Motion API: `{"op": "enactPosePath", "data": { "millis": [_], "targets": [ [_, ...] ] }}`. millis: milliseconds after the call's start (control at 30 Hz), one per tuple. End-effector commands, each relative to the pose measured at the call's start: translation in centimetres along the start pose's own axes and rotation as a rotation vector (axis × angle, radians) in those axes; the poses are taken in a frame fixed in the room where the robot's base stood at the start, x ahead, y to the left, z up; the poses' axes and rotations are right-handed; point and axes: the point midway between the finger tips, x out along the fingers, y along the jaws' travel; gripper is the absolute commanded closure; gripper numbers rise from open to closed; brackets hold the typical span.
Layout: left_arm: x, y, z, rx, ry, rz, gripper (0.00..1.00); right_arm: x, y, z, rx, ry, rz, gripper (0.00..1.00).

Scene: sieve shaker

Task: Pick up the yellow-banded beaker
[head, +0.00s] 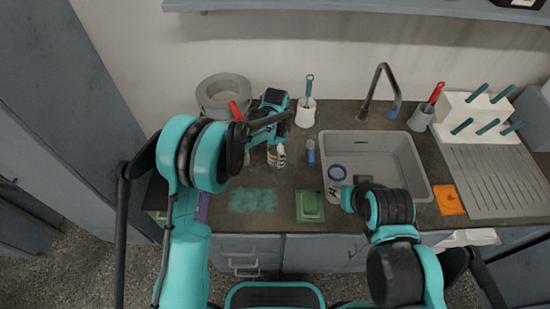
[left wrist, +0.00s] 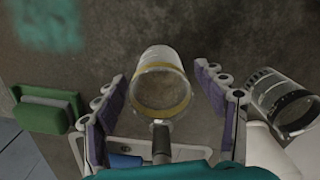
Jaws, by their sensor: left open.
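The yellow-banded beaker (left wrist: 160,84) is clear glass and stands in the middle of the left wrist view, its yellow ring near the rim facing the camera. My left gripper (left wrist: 160,76) is open, with one purple-grey finger on each side of the beaker and visible gaps between. In the head view, my left arm reaches over the counter and hides much of this spot. A clear vessel (head: 277,156) shows below the wrist there; its band colour is unclear.
A black-marked beaker (left wrist: 286,102) is close beside the right finger. The sink (head: 405,165) is to the right. A grey ring-shaped device (head: 222,92) stands behind.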

Motion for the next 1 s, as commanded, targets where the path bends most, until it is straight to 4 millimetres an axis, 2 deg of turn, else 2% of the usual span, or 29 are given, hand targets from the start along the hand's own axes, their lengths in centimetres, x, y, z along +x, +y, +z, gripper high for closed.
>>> {"op": "enactPosePath", "data": {
  "millis": [33, 100, 333, 533, 867, 1000],
  "targets": [
    [1.1, 0.0, 0.0, 0.0, 0.0, 0.0, 0.29, 0.5, 0.0, 0.3, 0.0, 0.0, 0.0, 0.6],
    [1.8, 0.0, 0.0, 0.0, 0.0, 0.0, 0.29, 0.6, 0.0, 0.4, 0.0, 0.0, 0.0, 0.6],
    [1.8, 0.0, 0.0, -0.001, 0.0, 0.0, 0.29, 0.5, 0.0, 0.3, 0.0, 0.0, 0.0, 0.6],
    [1.8, 0.0, 0.0, -0.001, 0.0, 0.0, 0.82, 0.5, 0.0, 0.3, 0.0, 0.0, 0.0, 0.6],
    [1.6, 0.0, 0.0, -0.001, 0.0, 0.0, 0.83, 0.5, 0.0, 0.3, 0.0, 0.0, 0.0, 0.6],
    [0.7, 0.0, 0.0, -0.001, 0.0, 0.0, 0.83, 0.1, 0.0, 0.1, 0.0, 0.0, 0.0, 0.6]
  ]
}}
